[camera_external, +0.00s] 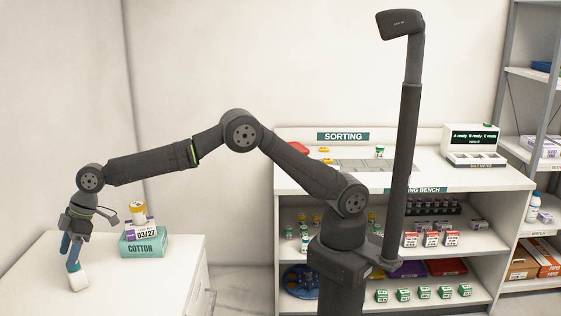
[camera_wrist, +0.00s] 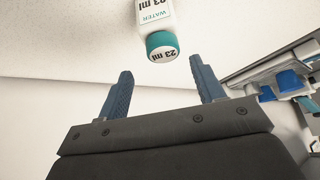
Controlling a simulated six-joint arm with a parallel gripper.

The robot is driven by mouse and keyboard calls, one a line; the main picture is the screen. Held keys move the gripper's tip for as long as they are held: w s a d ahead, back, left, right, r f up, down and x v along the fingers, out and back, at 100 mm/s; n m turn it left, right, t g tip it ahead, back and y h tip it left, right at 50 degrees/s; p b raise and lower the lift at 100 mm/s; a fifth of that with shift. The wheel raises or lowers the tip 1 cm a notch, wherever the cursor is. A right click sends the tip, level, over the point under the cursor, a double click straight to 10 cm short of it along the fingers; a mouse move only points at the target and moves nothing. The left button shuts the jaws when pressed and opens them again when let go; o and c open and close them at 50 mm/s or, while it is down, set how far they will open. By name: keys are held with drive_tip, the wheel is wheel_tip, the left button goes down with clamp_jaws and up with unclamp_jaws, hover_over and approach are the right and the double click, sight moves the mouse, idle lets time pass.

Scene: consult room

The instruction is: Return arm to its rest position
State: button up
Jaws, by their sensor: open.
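My gripper (camera_external: 69,258) is at the end of the arm, stretched to the left and pointing down over the white counter (camera_external: 180,255). In the wrist view, its two blue fingers (camera_wrist: 160,80) are apart with nothing between them. A white bottle with a teal cap, labelled WATER and 23 ml (camera_wrist: 162,42), shows beyond the fingertips, apart from them in the picture. In the external view a small white object (camera_external: 77,279) is on the counter just below the fingers; I cannot tell whether it touches them or is that bottle.
A teal COTTON box (camera_external: 143,246) with a labelled box and a yellow-topped container on it stands right of my gripper. The sorting bench (camera_external: 440,174) with stocked shelves stands behind my base. A dark post with a head (camera_external: 402,24) rises beside the arm.

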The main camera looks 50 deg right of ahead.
drive_tip(key=w+d+r, duration=0.6)
drive_tip(key=d+r, duration=0.1)
drive_tip(key=d, duration=0.2)
drive_tip(key=w+d+f+m+t, duration=0.1)
drive_tip(key=w+d+m, duration=0.1)
drive_tip(key=w+d, duration=0.85)
drive_tip(key=w+d+m+t, duration=0.1)
drive_tip(key=w+d+m, duration=0.2)
drive_tip(key=w+d, duration=0.75)
drive_tip(key=w+d+m+t+h, duration=0.1)
drive_tip(key=w+d+m, duration=0.1)
drive_tip(key=w+d, duration=0.7)
drive_tip(key=w+d+f+m+t+h, duration=0.1)
drive_tip(key=w+d+m, duration=0.2)
drive_tip(key=w+d, duration=0.6)
drive_tip(key=shift+d, duration=4.25)
drive_tip(key=shift+o, duration=0.5)
